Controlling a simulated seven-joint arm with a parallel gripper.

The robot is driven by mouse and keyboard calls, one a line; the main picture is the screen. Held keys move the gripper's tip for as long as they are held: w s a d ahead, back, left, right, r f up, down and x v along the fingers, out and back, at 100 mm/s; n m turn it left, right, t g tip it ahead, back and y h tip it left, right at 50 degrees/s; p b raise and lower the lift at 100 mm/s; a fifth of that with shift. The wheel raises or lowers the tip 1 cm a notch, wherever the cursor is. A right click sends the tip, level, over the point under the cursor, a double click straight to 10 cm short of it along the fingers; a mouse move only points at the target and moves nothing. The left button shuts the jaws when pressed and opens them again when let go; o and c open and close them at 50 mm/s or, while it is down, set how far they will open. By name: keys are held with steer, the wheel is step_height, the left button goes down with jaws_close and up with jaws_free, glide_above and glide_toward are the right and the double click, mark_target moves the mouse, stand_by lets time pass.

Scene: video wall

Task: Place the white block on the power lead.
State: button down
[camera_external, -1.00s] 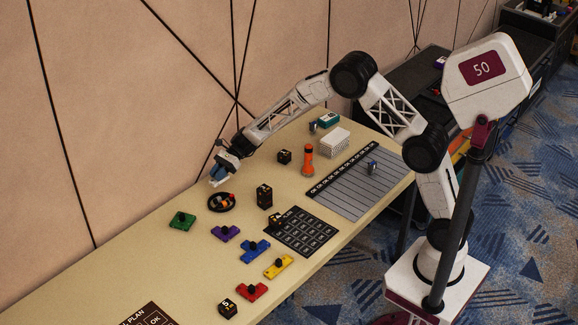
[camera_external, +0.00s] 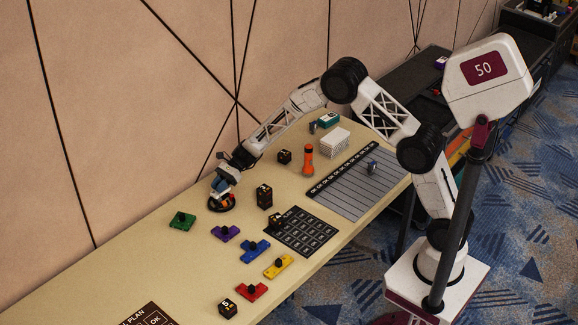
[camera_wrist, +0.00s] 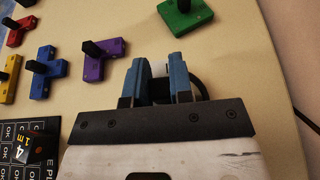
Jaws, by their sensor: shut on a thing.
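My gripper (camera_external: 219,190) has blue fingers and is low over the black coiled power lead (camera_external: 222,207), which has orange and red parts in its middle. In the wrist view the fingers (camera_wrist: 160,68) are shut on the white block (camera_wrist: 159,70), of which only a small pale part shows between them. A black curve of the power lead (camera_wrist: 201,86) shows just right of the fingers. The fingers hide much of the lead, and I cannot tell if the block touches it.
A green piece (camera_external: 182,220), a purple piece (camera_external: 226,233) and a blue piece (camera_external: 255,251) with black knobs lie nearby. An orange torch (camera_external: 308,160) stands farther back.

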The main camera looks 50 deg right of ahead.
steer(key=shift+f, duration=1.85)
steer(key=shift+f, duration=0.15)
steer(key=c, duration=1)
jaws_free()
steer(key=shift+d+r, duration=0.15)
steer(key=shift+r, duration=0.05)
steer(key=v, duration=1.1)
steer(key=shift+d+r, duration=0.1)
steer(key=shift+d, duration=0.25)
steer(key=shift+r, duration=0.1)
